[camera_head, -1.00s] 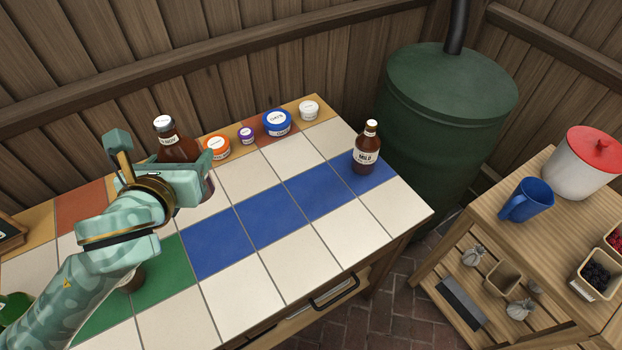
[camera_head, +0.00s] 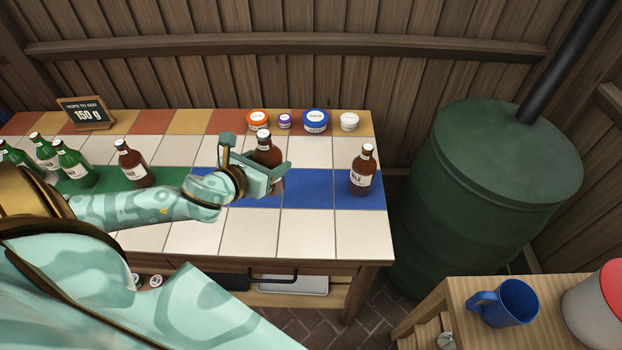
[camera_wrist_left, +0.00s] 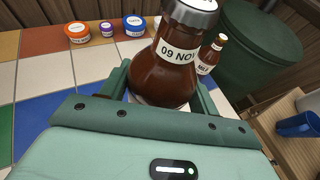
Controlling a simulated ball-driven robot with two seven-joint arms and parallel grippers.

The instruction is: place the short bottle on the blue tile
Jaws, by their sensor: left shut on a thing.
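A squat brown bottle (camera_head: 267,149) with a pale cap is in my left gripper (camera_head: 270,166). In the left wrist view the same bottle (camera_wrist_left: 160,72) shows a white "09 NOV" label between the two fingers (camera_wrist_left: 160,92). My left gripper is shut on it, over the row of blue tiles (camera_head: 308,188) in the head view. The gripper hides the bottle's base, so I cannot tell whether it touches the table. Another brown bottle (camera_head: 361,172), labelled "MILD", stands upright on the blue tile at the right end. My right gripper is not in view.
A brown bottle (camera_head: 134,165) and several green bottles (camera_head: 74,166) stand on the left. Jars, including a blue one (camera_head: 315,121), line the back edge near a sign (camera_head: 86,113). A green barrel (camera_head: 487,190) stands right of the table. White tiles (camera_head: 305,233) in front are clear.

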